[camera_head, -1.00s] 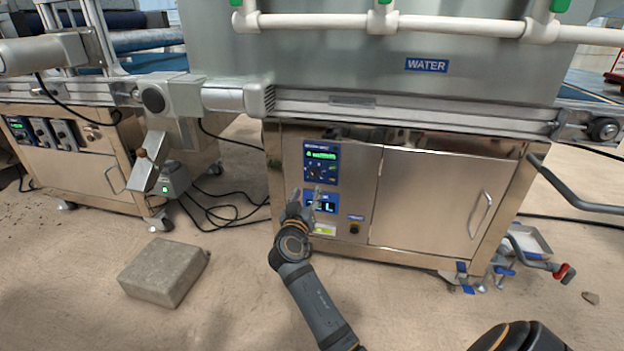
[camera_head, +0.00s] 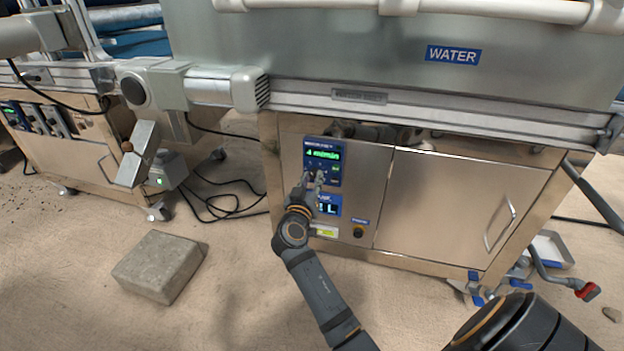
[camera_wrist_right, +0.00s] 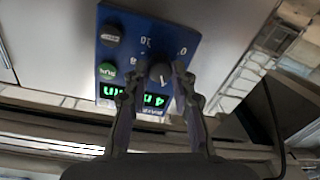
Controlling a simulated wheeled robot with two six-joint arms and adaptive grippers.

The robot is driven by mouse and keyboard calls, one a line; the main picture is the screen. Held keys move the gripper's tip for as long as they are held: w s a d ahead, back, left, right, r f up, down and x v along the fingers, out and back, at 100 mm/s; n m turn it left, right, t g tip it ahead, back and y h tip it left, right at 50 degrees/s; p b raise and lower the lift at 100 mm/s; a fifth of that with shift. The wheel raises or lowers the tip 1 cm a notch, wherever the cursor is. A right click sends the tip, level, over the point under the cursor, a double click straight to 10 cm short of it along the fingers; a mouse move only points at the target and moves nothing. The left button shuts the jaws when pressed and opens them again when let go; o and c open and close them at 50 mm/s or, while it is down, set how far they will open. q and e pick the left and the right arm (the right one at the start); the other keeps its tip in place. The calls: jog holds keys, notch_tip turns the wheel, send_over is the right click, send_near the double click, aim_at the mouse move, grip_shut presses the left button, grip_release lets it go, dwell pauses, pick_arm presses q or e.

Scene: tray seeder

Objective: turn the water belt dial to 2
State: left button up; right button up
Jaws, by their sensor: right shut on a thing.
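The water belt dial (camera_wrist_right: 161,74) is a small dark round knob with a pale pointer line, on a blue panel (camera_wrist_right: 112,22) that appears turned over in the right wrist view. Scale numbers stand around it. In the head view, the blue panel (camera_head: 333,147) is on the steel cabinet under the WATER sign, and its green display (camera_head: 322,154) reads 4 m/min. My right gripper (camera_head: 314,178) is at the panel's lower part, its fingers hiding much of the dial there. In the wrist view its fingers (camera_wrist_right: 157,76) are shut on the dial. My left gripper is not in view.
A steel door (camera_head: 455,205) is to the right. A concrete block (camera_head: 160,266) and black cables (camera_head: 228,208) lie on the floor to the left.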

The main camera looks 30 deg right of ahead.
grip_shut()
jog(key=n+p, duration=0.2)
jog(key=n, duration=0.1)
jog(key=shift+r+p, duration=0.25)
jog(key=shift+p, duration=0.15)
jog(key=n+p, duration=0.3)
jog(key=n, duration=0.1)
jog(key=shift+n, duration=0.3)
jog(key=shift+f+n+p, duration=0.15)
jog(key=shift+n+p, duration=0.8)
jog(key=shift+n, duration=0.35)
jog(key=o, duration=0.7)
grip_release()
jog(key=shift+c, duration=0.2)
